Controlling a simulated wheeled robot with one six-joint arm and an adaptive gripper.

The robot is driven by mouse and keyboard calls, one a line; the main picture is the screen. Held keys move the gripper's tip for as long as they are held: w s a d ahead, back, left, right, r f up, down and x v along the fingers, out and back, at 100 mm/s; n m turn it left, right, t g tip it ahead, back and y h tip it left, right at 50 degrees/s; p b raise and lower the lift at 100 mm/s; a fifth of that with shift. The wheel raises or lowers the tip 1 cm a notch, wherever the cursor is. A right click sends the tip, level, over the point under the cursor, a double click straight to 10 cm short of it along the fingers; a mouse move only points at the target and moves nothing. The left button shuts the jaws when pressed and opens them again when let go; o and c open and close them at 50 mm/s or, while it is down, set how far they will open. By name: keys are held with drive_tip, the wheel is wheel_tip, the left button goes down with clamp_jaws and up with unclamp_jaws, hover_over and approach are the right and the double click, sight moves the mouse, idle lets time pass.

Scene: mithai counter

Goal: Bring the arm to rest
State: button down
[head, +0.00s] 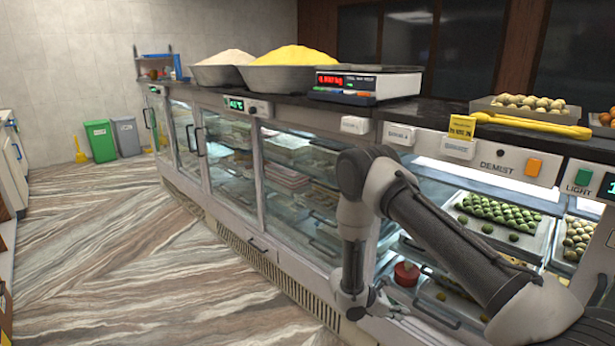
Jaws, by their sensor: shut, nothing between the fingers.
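My arm (440,235) rises from the lower right, bends at its elbow near the counter's front edge and drops to its wrist joints, low in front of the display case (266,190). No thing hangs from the part of the arm that shows. The arm hides part of the case front and the lower shelves behind it.
On the counter stand a scale (366,84), two heaped bowls, one with yellow heap (290,56), a tray of pale sweets (525,107) and yellow tongs (533,125). A green bin (101,141) is far left. The striped floor (130,260) is clear.

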drive_tip(key=s+d+r+m+g+y, duration=0.1)
drive_tip(key=s+d+r+m+g, duration=0.2)
drive_tip(key=r, duration=0.6)
drive_tip(key=s+d+r+m+y, duration=0.1)
drive_tip(key=s+r+m+y, duration=0.2)
drive_tip(key=r, duration=0.6)
drive_tip(key=s+d+r+m+g, duration=0.15)
drive_tip(key=s+r+m, duration=0.3)
drive_tip(key=r, duration=0.45)
drive_tip(key=s+d+r+m+t+y, duration=0.1)
drive_tip(key=s+r+m+t+y, duration=0.2)
drive_tip(key=s+r, duration=0.6)
drive_tip(key=s+r+m+t+y, duration=0.3)
drive_tip(key=s+r+m, duration=0.3)
drive_tip(key=r, duration=0.9)
drive_tip(key=s+t, duration=0.1)
drive_tip(key=s, duration=0.2)
drive_tip(key=shift+d+r+t+y, duration=0.15)
drive_tip(key=shift+d+t+y, duration=0.15)
drive_tip(key=shift+d+t, duration=0.05)
drive_tip(key=shift+s+d, duration=0.1)
drive_tip(key=shift+s, duration=0.05)
